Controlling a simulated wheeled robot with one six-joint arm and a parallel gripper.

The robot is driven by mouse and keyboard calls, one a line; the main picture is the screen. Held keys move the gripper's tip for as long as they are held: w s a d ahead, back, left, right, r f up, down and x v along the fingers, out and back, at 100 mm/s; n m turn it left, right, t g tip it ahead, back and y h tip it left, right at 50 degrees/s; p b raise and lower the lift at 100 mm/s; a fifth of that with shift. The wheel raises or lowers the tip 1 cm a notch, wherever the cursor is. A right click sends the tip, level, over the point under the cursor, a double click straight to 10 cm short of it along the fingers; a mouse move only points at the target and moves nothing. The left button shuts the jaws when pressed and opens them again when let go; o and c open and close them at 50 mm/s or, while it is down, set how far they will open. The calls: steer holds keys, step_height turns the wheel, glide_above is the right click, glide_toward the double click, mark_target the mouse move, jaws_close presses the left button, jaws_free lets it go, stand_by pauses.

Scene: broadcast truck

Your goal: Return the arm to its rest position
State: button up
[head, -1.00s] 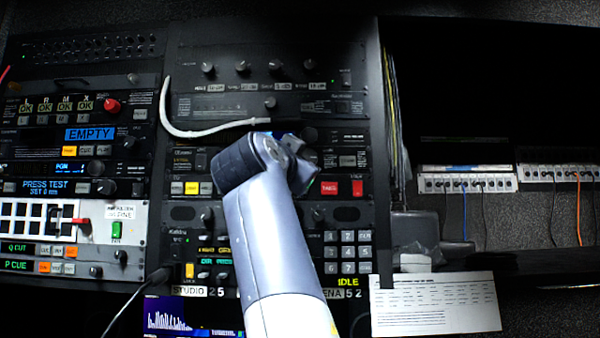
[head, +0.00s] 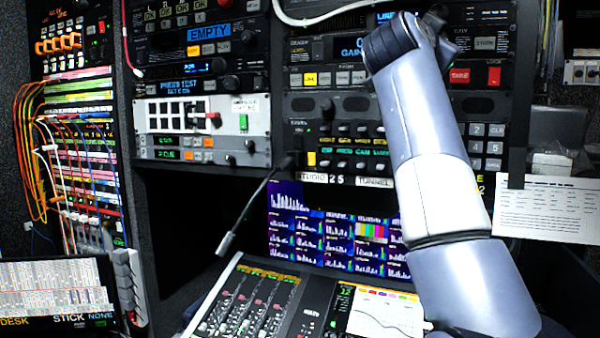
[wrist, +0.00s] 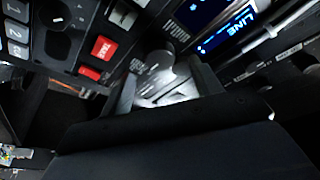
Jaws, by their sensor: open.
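My arm (head: 440,190) rises from the lower right of the head view, in front of the equipment rack. Its upper end is bent near the rack's upper panels. My gripper (head: 437,18) is at that end, small, dark and mostly hidden behind the wrist joint. In the wrist view a dark slab and a grey part fill the lower middle. The jaws are open and I see nothing held in them.
Red buttons (head: 460,76) lie just right of the arm's upper end. A white cable (head: 310,18) loops left of it. A mixing console (head: 255,300) with a gooseneck microphone (head: 245,215) is below. A white sheet (head: 548,208) hangs at right. A patch bay (head: 85,150) is far left.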

steer(key=p+x, duration=0.2)
steer(key=x, duration=0.2)
steer(key=shift+w+d, duration=0.15)
steer(key=shift+d, duration=0.05)
